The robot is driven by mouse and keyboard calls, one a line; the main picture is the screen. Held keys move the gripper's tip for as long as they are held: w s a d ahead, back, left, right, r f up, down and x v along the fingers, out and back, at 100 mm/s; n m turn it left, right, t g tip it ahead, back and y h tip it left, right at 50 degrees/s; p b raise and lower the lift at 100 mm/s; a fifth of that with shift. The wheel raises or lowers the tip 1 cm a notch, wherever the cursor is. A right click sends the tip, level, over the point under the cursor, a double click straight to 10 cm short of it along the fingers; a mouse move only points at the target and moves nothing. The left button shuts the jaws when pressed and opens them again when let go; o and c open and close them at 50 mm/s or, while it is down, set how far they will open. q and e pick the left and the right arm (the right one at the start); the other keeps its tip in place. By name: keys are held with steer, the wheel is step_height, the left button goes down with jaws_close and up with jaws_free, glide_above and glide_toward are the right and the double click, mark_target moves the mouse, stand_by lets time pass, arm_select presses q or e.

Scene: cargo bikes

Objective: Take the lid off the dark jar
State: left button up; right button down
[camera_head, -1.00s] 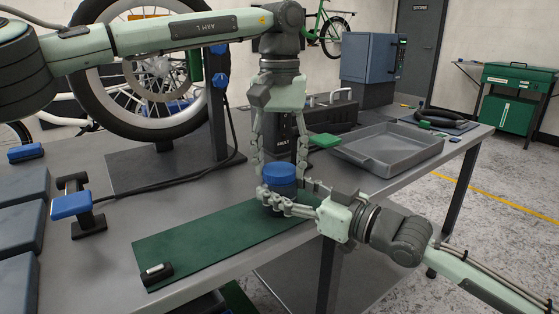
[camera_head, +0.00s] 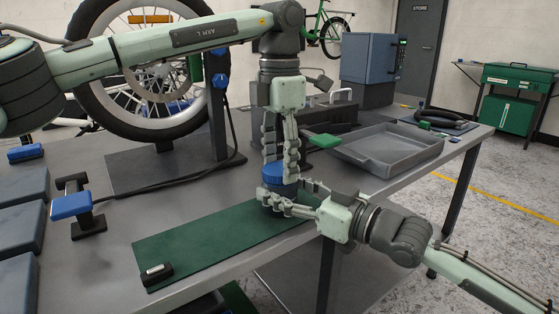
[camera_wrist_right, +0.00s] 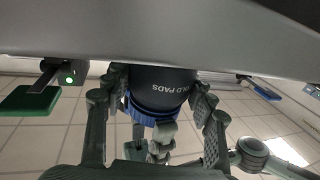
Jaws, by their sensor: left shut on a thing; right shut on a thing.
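The dark jar (camera_wrist_right: 160,85) shows in the right wrist view with pale lettering that ends in "OLD PADS". In the head view it is mostly hidden by fingers. Its blue lid (camera_head: 280,175) is on top; it also shows in the right wrist view (camera_wrist_right: 145,116). My left gripper (camera_head: 280,180) points straight down from above and is shut on the lid. My right gripper (camera_head: 287,198) comes in from the right, low over the bench, and is shut around the jar's body. The lid appears seated on the jar; I see no gap.
The jar stands at the far end of a green mat (camera_head: 190,243) near the bench's front edge. A grey tray (camera_head: 390,150) and a green-topped item (camera_head: 324,141) lie behind to the right. A wheel on a stand (camera_head: 218,120) rises at back left.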

mark_target(280, 168)
arm_select(q)
steer(key=n, duration=1.2)
steer(key=shift+n, duration=0.4)
steer(key=n, duration=0.4)
steer(key=shift+n, duration=0.4)
steer(key=shift+r, duration=0.15)
steer(key=shift+r, duration=1)
steer(key=shift+r, duration=2)
arm_select(e)
steer(key=shift+c, duration=2.3)
jaws_free()
